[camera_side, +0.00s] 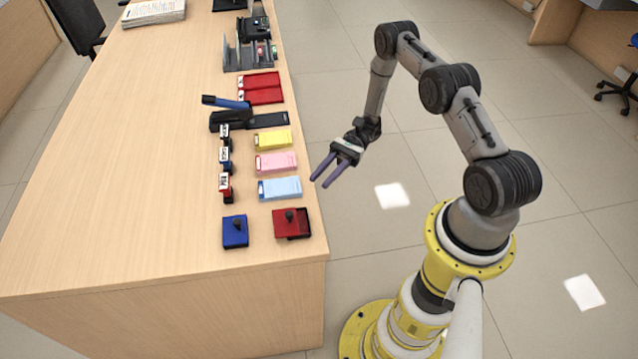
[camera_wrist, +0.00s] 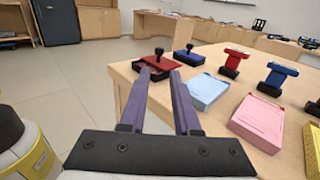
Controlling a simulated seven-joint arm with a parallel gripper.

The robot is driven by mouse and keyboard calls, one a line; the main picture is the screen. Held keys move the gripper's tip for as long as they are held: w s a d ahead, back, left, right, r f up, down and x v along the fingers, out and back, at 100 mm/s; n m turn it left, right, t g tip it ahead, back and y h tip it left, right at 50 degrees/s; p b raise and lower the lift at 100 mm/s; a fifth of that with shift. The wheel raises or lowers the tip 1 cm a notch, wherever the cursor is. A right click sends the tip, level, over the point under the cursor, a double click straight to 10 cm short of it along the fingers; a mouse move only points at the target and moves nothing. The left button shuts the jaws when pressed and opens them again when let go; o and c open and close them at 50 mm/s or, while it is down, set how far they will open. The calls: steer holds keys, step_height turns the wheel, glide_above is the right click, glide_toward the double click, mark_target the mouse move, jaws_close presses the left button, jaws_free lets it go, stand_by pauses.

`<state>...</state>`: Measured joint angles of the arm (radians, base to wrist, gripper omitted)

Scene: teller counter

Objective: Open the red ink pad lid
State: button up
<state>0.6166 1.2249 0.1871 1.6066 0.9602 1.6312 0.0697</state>
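The red ink pad (camera_side: 291,225) lies near the counter's right edge, at its near end. Its red lid has a dark knob on top and sits over a dark base, which shows along one side, so the lid looks offset. In the wrist view the red ink pad (camera_wrist: 158,61) is beyond my fingertips, which overlap its lower edge in the picture. My gripper (camera_side: 321,182) is open and empty, in the air off the counter's right edge and apart from the pad. Its two purple fingers also show in the wrist view (camera_wrist: 160,74).
A blue ink pad (camera_side: 235,232) with a knob sits left of the red one. Light blue (camera_side: 280,188), pink (camera_side: 276,162) and yellow (camera_side: 273,140) pads line the edge behind. Several stamps (camera_side: 225,184) stand left of them. The counter's left side (camera_side: 130,200) is clear.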

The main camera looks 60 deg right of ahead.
steer(key=shift+s+a+f+m+t, duration=0.15)
steer(key=shift+s+a+f+t, duration=0.15)
steer(key=shift+s+f+t, duration=0.15)
steer(key=shift+s+a+f+m+t, duration=0.15)
steer(key=shift+s+a+f+t, duration=0.15)
steer(key=shift+s+t, duration=0.2)
jaws_close()
steer(key=m+t+h, duration=0.4)
steer(key=m+t, duration=0.3)
steer(key=t, duration=0.1)
glide_toward(297, 217)
steer(key=s+d+r, duration=0.3)
steer(key=s+d, duration=0.1)
steer(key=d, duration=0.1)
steer(key=x, duration=1.2)
steer(key=shift+a, duration=0.35)
steer(key=shift+x, duration=0.8)
steer(key=shift+w, duration=0.15)
steer(key=shift+x, duration=1.2)
steer(key=shift+w+d+r, duration=0.15)
steer(key=shift+d, duration=0.1)
